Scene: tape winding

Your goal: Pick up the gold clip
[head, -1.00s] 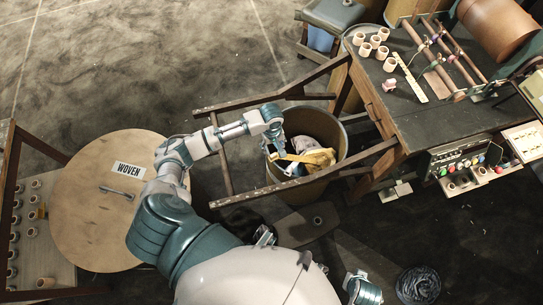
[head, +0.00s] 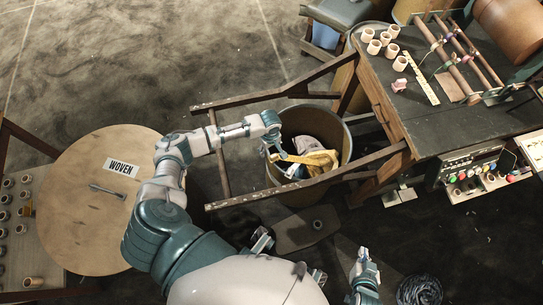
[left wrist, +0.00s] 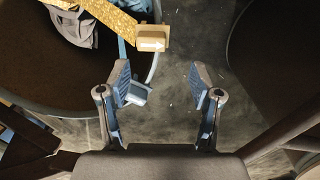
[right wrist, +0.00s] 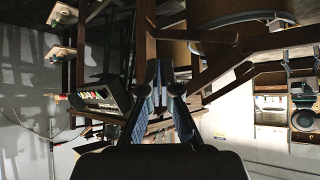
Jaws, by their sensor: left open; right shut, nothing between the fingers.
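The gold clip (left wrist: 153,38) is a small tan block with a white arrow, at the end of a gold strip (left wrist: 90,15) at the bin rim. In the head view the gold strip (head: 318,159) lies across the bin (head: 343,128); the clip is too small there to make out clearly. My left gripper (left wrist: 160,80) is open, its fingers apart and empty, with the clip beyond the fingertips and slightly left of centre. In the head view my left gripper (head: 272,147) is at the bin's left rim. My right gripper (right wrist: 163,78) is shut and empty.
A blue clip (left wrist: 137,93) is close by the left finger, on a blue strip. Grey cloth (left wrist: 80,25) lies in the bin. A wooden frame (head: 250,101) surrounds the bin. A workbench (head: 420,110) stands at right, a round wooden table (head: 90,230) at left.

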